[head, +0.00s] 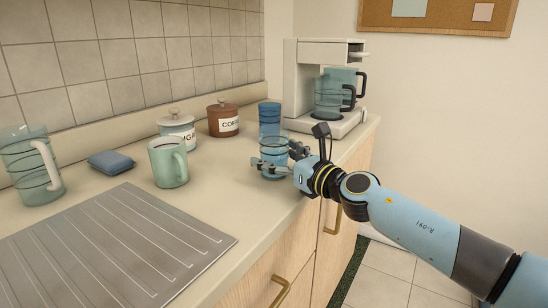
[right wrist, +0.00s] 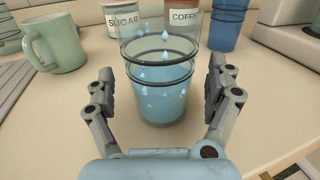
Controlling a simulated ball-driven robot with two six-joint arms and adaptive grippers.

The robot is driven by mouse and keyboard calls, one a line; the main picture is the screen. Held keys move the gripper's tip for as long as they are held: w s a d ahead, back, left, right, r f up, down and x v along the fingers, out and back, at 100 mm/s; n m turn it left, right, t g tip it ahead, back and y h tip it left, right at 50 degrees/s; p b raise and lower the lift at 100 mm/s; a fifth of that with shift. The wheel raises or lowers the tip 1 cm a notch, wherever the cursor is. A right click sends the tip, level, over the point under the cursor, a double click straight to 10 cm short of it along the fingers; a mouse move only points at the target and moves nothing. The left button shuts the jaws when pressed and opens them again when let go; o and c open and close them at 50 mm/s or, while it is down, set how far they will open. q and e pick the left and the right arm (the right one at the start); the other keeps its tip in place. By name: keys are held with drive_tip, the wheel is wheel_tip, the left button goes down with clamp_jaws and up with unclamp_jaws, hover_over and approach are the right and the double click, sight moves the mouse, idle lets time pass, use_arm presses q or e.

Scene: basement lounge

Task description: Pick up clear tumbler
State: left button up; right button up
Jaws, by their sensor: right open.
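The clear tumbler (head: 271,169) stands upright near the counter's front edge, left of the coffee machine. In the right wrist view it (right wrist: 163,100) is see-through with dark rings, a bluish lower part and pale drop shapes. My right gripper (head: 276,158) is open around it, one finger on each side. In the right wrist view a gap shows between the tumbler and each finger of the gripper (right wrist: 160,88). My left gripper is not in view.
A blue cup (head: 269,110) stands just behind the tumbler. Also on the counter are a coffee canister (head: 223,122), sugar jar (head: 177,126), green mug (head: 169,166), pitcher (head: 25,165), blue cloth (head: 111,162), drainboard (head: 110,245) and coffee machine (head: 305,85). Bare counter lies left of the tumbler.

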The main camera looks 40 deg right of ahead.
drive_tip(key=shift+w+a, duration=0.1)
drive_tip(key=shift+w, duration=0.6)
drive_tip(key=shift+r, duration=0.1)
drive_tip(key=c, duration=1.5)
